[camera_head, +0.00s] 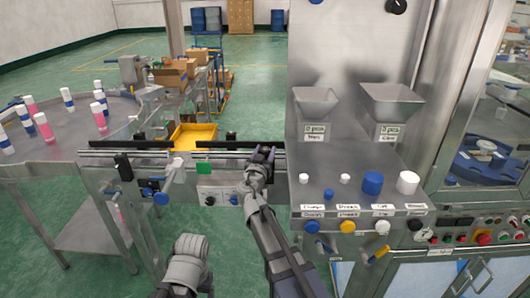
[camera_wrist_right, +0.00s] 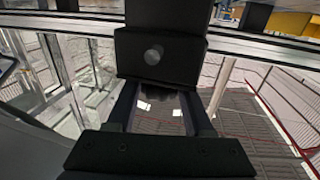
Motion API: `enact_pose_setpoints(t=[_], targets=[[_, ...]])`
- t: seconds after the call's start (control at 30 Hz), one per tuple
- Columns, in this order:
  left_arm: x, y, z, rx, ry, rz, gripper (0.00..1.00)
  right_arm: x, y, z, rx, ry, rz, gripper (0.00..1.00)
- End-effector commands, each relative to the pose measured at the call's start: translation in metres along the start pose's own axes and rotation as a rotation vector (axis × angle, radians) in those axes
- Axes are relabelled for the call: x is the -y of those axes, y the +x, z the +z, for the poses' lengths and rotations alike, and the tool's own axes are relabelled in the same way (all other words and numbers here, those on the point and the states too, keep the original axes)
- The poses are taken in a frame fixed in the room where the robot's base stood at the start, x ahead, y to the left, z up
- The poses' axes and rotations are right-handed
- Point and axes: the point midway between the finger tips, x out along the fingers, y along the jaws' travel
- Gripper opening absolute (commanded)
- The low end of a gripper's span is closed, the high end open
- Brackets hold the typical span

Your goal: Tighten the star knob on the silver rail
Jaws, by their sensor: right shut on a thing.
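The silver rail (camera_head: 130,157) runs across the conveyor front in the head view and shows along the top of the right wrist view (camera_wrist_right: 70,24). A black clamp block (camera_wrist_right: 160,55) with a round metal button sits at the rail. A dark knob (camera_wrist_right: 158,92), partly hidden, shows just under the block between my right fingers. My right gripper (camera_head: 262,158) is at the right end of the rail, and in the wrist view (camera_wrist_right: 158,108) its fingers are shut on that knob. The knob's star shape is not clear. Of my left arm only grey links show at the bottom.
A yellow tray (camera_head: 195,136) lies behind the rail. Right of my gripper is a steel machine with two hoppers (camera_head: 392,103), loose caps (camera_head: 372,183) and coloured knobs (camera_head: 347,226). A round table (camera_head: 62,140) with bottles stands at the left. Blue knobs (camera_head: 161,198) stick out below the rail.

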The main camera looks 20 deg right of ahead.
Motion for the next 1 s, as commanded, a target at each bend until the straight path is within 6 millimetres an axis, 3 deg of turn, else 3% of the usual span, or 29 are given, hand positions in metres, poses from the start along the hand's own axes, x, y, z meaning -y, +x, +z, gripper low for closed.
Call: enact_pose_setpoints(t=[0.03,0.3,0.67,1.0], targets=[[0.0,0.0,0.0,0.0,0.0,0.0,0.76,0.0,-0.0001,0.0,0.0,0.0,0.0,0.3],[0.0,0.0,0.0,0.0,0.0,0.0,0.76,0.0,-0.0002,0.0,0.0,0.0,0.0,0.0],[0.0,0.0,0.0,0.0,0.0,0.0,0.76,0.0024,0.0006,0.0001,0.0,0.0,0.057,0.0],[0.0,0.0001,0.0,0.0,0.0,0.0,0.76,0.0055,0.0033,0.0001,0.0,0.0,0.322,0.0]])
